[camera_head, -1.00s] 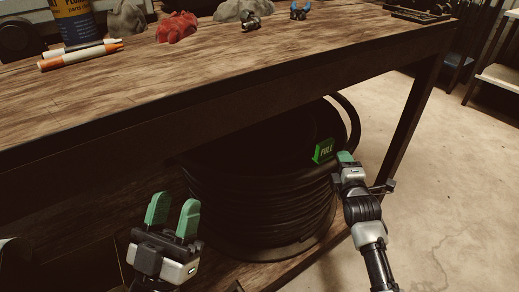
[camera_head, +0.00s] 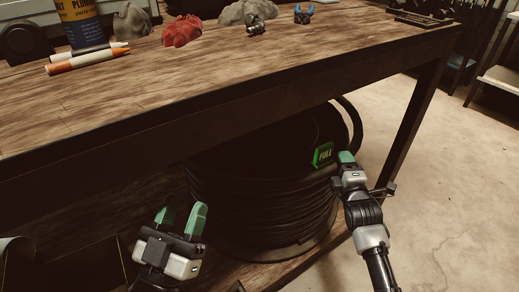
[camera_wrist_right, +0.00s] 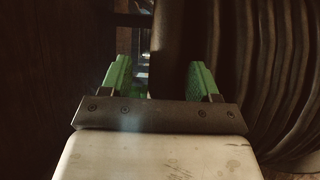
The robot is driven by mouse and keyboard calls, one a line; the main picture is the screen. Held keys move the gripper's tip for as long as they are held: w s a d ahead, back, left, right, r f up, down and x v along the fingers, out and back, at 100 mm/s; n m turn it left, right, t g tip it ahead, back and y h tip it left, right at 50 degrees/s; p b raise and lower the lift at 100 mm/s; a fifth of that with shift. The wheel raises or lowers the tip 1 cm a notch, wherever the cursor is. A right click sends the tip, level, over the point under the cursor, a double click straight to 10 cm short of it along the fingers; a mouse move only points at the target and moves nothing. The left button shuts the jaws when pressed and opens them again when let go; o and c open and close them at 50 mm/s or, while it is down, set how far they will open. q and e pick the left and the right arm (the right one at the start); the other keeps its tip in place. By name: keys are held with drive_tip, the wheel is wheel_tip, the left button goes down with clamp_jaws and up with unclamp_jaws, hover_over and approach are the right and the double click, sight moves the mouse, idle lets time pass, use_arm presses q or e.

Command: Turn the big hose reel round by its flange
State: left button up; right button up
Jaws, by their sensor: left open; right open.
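The big hose reel (camera_head: 262,205) stands on the lower shelf under the workbench, wound with black hose. A green tag reading FULL (camera_head: 323,155) is on its upper right side. My right gripper (camera_head: 347,158) is at the reel's right side, beside its rim. In the right wrist view, its two green fingers (camera_wrist_right: 158,78) are apart, with a dark upright edge, seemingly the reel's flange (camera_wrist_right: 167,45), between them. I cannot tell whether they touch it. The wound hose shows to the right there. My left gripper (camera_head: 182,217) is open and empty, left of the reel.
The workbench (camera_head: 200,100) overhangs the reel, and its right leg (camera_head: 408,125) stands close to my right gripper. Markers (camera_head: 88,62), a red lump (camera_head: 182,31) and small figures lie on top. Concrete floor (camera_head: 455,190) is clear to the right.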

use_arm(q)
wheel_tip(320, 180, down, 12)
drive_tip(key=s+a+g+y+p, duration=0.1)
drive_tip(key=a+g+y+p, duration=0.1)
drive_tip(key=g, duration=0.9)
drive_tip(key=shift+a+n+y+p, duration=0.35)
drive_tip(key=shift+y+p, duration=0.55)
drive_tip(key=shift+p, duration=0.15)
use_arm(e)
drive_tip(key=s+d, duration=0.4)
drive_tip(key=s, duration=0.1)
drive_tip(key=shift+s+d+f, duration=0.15)
drive_tip(key=shift+d, duration=0.25)
